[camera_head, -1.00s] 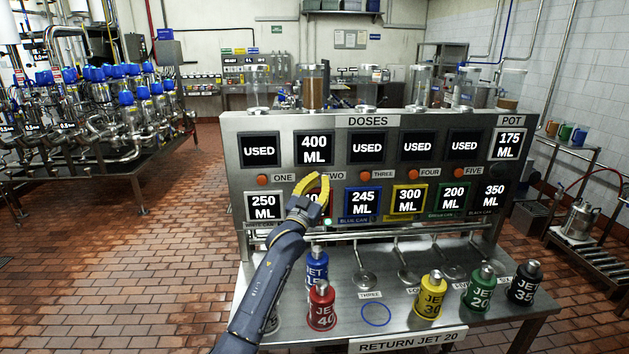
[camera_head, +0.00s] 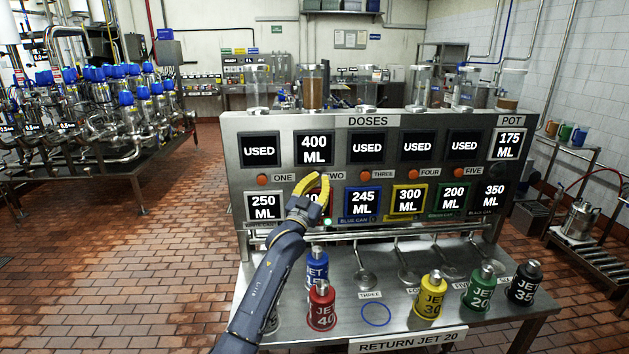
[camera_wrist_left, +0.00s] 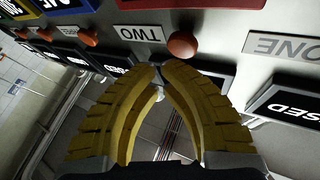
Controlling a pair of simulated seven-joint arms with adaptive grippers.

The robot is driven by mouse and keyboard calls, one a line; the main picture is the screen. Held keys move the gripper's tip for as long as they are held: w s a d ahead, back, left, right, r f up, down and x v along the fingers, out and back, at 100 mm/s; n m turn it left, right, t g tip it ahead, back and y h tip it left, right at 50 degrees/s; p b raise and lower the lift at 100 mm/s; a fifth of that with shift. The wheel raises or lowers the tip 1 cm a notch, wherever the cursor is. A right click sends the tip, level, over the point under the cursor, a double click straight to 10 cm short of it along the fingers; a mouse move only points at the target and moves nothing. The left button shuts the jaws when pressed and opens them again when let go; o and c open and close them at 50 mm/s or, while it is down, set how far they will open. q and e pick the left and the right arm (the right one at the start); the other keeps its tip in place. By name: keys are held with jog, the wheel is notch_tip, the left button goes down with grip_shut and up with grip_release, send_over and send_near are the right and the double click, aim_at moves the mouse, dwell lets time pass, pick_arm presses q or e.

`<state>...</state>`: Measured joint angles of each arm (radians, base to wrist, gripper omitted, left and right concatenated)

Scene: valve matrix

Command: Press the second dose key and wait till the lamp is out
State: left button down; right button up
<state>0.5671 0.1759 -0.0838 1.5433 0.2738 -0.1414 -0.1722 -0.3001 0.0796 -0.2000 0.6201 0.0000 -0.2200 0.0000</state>
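The second dose key is an orange button (camera_wrist_left: 183,46) beside the TWO label (camera_wrist_left: 140,33) in the wrist view. In the head view my gripper covers it, while the TWO label (camera_head: 334,175) shows. My left gripper (camera_head: 322,178) is at the panel in front of that key. Its yellow fingertips (camera_wrist_left: 160,68) are together with nothing between them, just short of the button in the picture; I cannot tell whether they touch it. The display above the key (camera_head: 314,148) reads 400 ML. A small pale green lamp (camera_head: 327,222) glows below the gripper. My right gripper is out of view.
The dose panel (camera_head: 236,205) has other orange keys and displays, several reading USED. Blue (camera_head: 317,270), red (camera_head: 321,307), yellow (camera_head: 430,297), green (camera_head: 481,289) and black (camera_head: 524,284) cans stand on the steel shelf. A sign (camera_head: 408,341) reads RETURN JET 20.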

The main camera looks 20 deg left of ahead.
pick_arm(q)
jog(key=shift+w+a, duration=0.1)
jog(key=shift+w, duration=0.1)
jog(key=shift+w+a, duration=0.1)
jog(key=shift+w, duration=0.1)
jog(key=shift+w+a, duration=0.2)
jog(key=shift+w, duration=0.25)
dwell(1.2)
jog(key=shift+s+d, duration=0.1)
jog(key=shift+s, duration=0.1)
dwell(0.3)
jog(key=shift+s+d, duration=0.3)
jog(key=shift+s, duration=0.35)
jog(key=shift+s, duration=0.1)
jog(key=shift+s+d, duration=0.35)
jog(key=shift+s, duration=0.4)
jog(key=shift+s+d, duration=0.35)
jog(key=shift+s, duration=0.35)
jog(key=shift+s+d, duration=0.35)
jog(key=shift+s, duration=0.4)
